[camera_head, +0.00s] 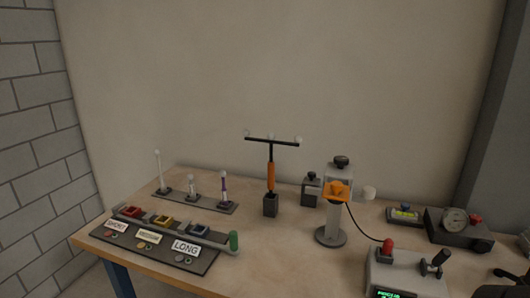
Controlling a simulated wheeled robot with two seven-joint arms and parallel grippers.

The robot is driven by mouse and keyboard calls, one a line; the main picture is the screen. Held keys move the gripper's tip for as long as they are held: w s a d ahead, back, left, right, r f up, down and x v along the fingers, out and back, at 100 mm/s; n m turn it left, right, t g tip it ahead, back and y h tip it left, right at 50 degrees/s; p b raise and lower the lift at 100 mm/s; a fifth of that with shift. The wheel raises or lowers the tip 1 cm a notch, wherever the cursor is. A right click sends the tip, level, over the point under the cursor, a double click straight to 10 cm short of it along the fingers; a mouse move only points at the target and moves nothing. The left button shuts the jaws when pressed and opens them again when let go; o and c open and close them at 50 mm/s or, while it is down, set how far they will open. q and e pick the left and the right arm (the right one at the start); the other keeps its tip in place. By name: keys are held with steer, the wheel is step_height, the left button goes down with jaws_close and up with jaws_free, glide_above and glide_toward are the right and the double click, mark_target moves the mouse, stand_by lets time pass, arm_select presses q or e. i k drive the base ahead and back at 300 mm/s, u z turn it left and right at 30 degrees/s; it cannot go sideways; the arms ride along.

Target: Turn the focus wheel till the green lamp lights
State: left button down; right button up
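A grey control box (408,270) stands at the front right of the table. It carries a red knob (387,245), a black crank-like handle (438,261) and a small display with green letters (392,294), cut by the lower edge. A grey stand with an orange part (337,190) is behind it, with a black knob (341,161) on top and a pale round wheel (369,192) at its right side. I cannot tell for sure which is the focus wheel, and I see no clearly lit green lamp. Dark parts at the lower right corner seem to be my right gripper (508,281), mostly cut off. My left gripper is out of view.
A board with labelled slots (150,243) lies at the front left, with a green-ended handle (234,241). Behind are a rack of small posts (195,203) and a T-shaped stand (271,175). A gauge box (460,228) and level (404,214) sit at the right.

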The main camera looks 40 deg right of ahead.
mark_target(340, 161)
steer(key=u, duration=1.05)
steer(key=k, duration=0.9)
steer(key=z, duration=1.4)
